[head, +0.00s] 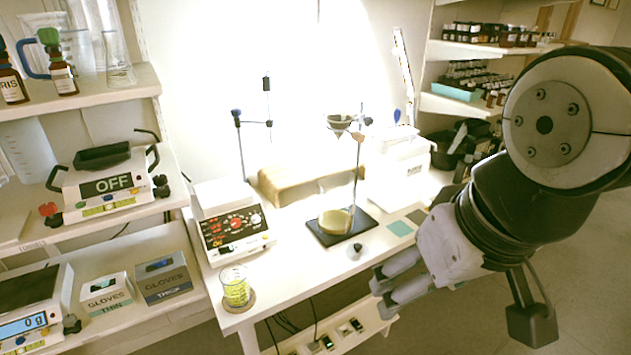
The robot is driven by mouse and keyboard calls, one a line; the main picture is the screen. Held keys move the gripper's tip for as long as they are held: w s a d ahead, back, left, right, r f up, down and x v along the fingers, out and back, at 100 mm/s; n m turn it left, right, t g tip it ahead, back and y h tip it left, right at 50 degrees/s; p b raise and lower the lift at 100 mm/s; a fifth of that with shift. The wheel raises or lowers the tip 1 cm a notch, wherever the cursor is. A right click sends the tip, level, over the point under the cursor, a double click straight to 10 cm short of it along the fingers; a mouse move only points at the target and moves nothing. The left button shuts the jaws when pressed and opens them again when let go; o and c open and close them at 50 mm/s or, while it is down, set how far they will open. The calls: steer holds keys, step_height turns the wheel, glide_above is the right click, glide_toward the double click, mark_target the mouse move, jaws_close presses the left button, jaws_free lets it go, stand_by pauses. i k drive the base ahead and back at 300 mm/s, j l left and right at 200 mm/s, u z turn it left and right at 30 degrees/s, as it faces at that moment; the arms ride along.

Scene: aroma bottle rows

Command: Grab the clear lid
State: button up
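I cannot pick out a clear lid with certainty. A small pale piece with a dark spot (356,251) lies near the table's front edge, too small to identify. A round yellowish dish-like thing (335,222) sits on the black stand base (320,236). My gripper (381,291) is at the right, just off the table's front right corner and right of the small piece. Its two grey fingers are apart, with nothing visible between them.
A thin stand rod (355,178) rises behind the dish. Shelves with bottles (495,33) stand at back right. Floor at right is open.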

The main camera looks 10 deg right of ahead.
mark_target(356, 251)
steer(key=z, duration=0.25)
steer(key=i+l+z, duration=0.1)
steer(key=i+l, duration=0.4)
steer(key=l, duration=0.2)
steer(key=i+l+z, duration=0.15)
steer(key=i+l, duration=0.35)
steer(key=l, duration=0.2)
